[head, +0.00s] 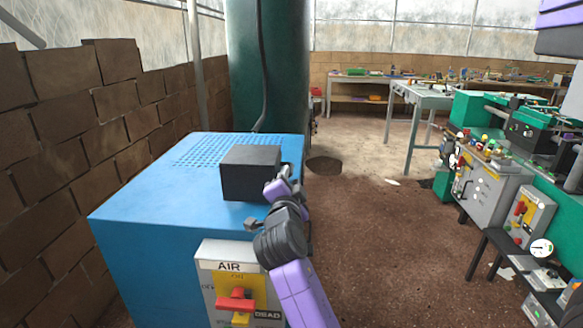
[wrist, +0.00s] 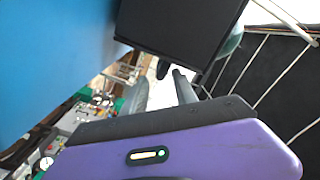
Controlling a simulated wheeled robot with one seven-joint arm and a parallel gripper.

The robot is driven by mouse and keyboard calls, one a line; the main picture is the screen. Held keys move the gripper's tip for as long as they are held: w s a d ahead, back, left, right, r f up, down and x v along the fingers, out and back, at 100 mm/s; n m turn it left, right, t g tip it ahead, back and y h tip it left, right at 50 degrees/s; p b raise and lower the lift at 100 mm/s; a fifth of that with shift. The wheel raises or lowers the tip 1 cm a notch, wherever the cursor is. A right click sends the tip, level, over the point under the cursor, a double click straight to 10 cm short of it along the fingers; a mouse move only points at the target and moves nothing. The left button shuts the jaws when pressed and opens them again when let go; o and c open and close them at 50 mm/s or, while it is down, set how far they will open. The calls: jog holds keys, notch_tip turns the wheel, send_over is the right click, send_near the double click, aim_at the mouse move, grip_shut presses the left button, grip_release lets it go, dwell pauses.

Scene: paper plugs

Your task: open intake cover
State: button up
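A black box-shaped cover (head: 250,172), which I take to be the intake cover, sits on top of the blue cabinet (head: 150,205). It looks shut. My gripper (head: 284,183) is at the right side of the black cover, close to it. In the wrist view the cover (wrist: 180,25) fills the upper middle, and my gripper's two fingers (wrist: 163,90) point toward its edge with a gap between them. A small dark piece (wrist: 163,69), perhaps a handle, shows just beyond the gap. I cannot tell whether the fingers touch it.
A grey AIR switch box (head: 238,285) with a red handle is on the cabinet's front. A brick wall (head: 70,120) runs along the left. A green column (head: 270,65) stands behind. Green machines (head: 490,115) and control boxes are at the right, with open floor (head: 385,230) between.

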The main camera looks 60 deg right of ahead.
jog(key=p+x, duration=0.1)
jog(key=x, duration=0.5)
jog(key=shift+f, duration=0.1)
grip_shut()
